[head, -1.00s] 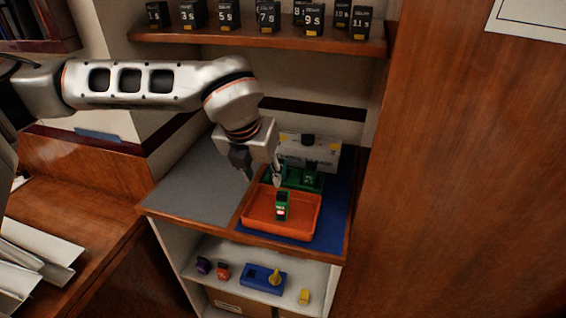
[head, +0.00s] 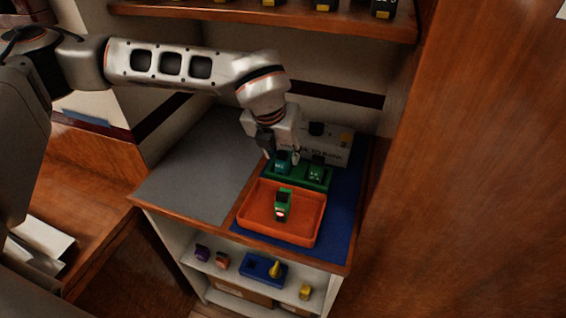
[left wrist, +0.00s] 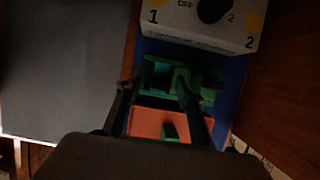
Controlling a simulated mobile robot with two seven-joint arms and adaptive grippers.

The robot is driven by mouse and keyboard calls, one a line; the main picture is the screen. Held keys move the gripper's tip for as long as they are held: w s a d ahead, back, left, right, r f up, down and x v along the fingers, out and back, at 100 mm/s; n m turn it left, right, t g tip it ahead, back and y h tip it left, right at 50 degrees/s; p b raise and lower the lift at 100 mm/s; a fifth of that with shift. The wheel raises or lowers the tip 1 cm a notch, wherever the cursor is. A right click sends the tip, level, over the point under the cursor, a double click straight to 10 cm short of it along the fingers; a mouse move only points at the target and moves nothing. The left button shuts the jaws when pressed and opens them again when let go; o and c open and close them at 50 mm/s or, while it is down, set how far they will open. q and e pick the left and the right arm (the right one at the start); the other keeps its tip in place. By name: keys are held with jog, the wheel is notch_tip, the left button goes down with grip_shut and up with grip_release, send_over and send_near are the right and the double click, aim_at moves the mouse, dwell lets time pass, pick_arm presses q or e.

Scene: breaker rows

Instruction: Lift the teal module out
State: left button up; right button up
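The teal module (head: 282,164) stands at the left end of a green base (head: 308,181), beside a green module (head: 317,170) at the right end. My left gripper (head: 280,152) is open and points down over the teal module, which it partly hides. In the left wrist view, the fingers (left wrist: 157,84) are apart with the teal module (left wrist: 161,69) beyond and between them; whether they touch it I cannot tell. My right gripper is not in view.
An orange tray (head: 253,214) holding a green-and-black module (head: 283,203) stands in front of the base. A white box with a black dial (head: 335,144) stands close behind. A grey mat (head: 205,170) lies clear at left. Small parts sit on the shelf below.

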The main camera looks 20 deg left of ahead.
pick_arm(q)
jog(key=shift+x, duration=1)
jog(key=shift+w+f, duration=0.15)
grip_shut()
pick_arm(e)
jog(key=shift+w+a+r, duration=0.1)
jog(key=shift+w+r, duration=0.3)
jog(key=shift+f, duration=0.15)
